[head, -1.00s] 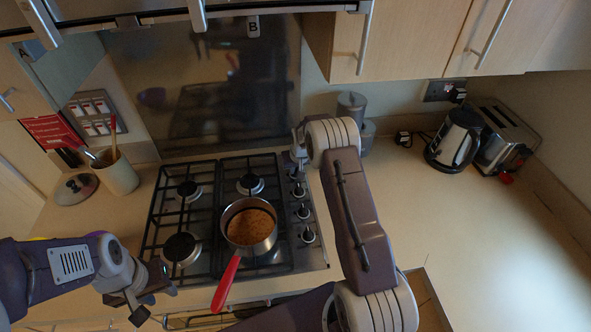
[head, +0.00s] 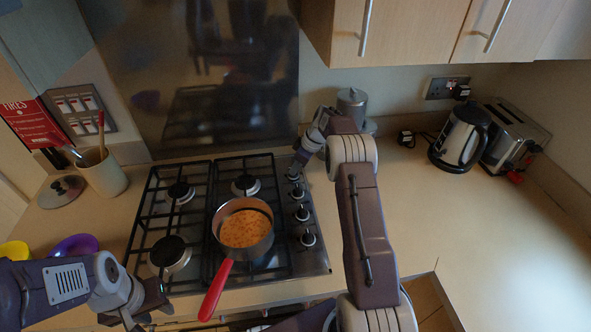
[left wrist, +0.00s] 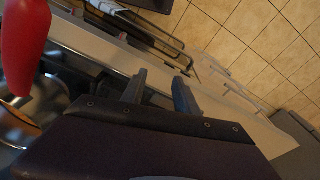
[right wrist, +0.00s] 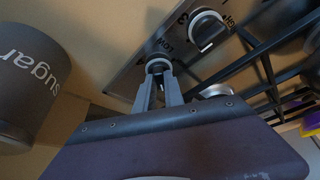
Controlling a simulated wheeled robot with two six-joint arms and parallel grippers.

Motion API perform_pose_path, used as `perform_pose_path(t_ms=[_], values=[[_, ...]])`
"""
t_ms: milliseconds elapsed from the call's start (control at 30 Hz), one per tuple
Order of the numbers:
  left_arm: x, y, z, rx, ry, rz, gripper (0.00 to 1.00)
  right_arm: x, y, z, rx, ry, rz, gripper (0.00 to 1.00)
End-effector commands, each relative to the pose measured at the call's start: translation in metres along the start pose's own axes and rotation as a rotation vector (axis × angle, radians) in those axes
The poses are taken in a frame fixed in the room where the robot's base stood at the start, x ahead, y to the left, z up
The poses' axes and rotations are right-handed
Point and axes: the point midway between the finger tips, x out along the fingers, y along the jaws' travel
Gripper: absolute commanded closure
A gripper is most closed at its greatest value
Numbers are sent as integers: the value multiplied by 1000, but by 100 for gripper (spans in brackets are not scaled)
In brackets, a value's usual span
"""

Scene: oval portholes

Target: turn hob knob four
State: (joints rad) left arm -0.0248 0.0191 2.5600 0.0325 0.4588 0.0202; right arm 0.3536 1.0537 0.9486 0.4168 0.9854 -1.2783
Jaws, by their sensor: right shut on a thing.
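The hob (head: 205,268) has a column of knobs along its right side. The rearmost knob (right wrist: 158,66) is between the fingertips of my right gripper (right wrist: 160,88); the neighbouring knob (right wrist: 207,27) has a 3 printed beside it. In the head view my right gripper (head: 297,168) reaches down to the back right corner of the hob and partly hides that knob. My left gripper (head: 150,308) is low at the front left of the hob; in the left wrist view its fingers (left wrist: 158,92) are apart and empty.
A pan (head: 246,226) of orange food sits on the hob, its red handle (head: 216,290) jutting past the front edge. A canister (head: 352,104) stands behind my right arm. Kettle (head: 460,138) and toaster (head: 514,140) are at right. Purple (head: 73,246) and yellow (head: 14,251) bowls are at left.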

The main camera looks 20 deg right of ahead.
Motion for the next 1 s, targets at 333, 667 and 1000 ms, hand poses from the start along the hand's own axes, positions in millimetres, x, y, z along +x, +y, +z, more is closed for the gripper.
perform_pose_path(t_ms=[333, 667, 1000], values=[[-14, 0, -2, 0, 0, 0, 64, -2, 2, -1, -173, -1, -70, 100], [-17, 0, -2, 0, 0, 0, 64, -1, 3, 0, -229, -2, -93, 100], [-17, 0, -2, 0, 0, 0, 64, 0, 3, 0, -231, -2, -94, 100]])
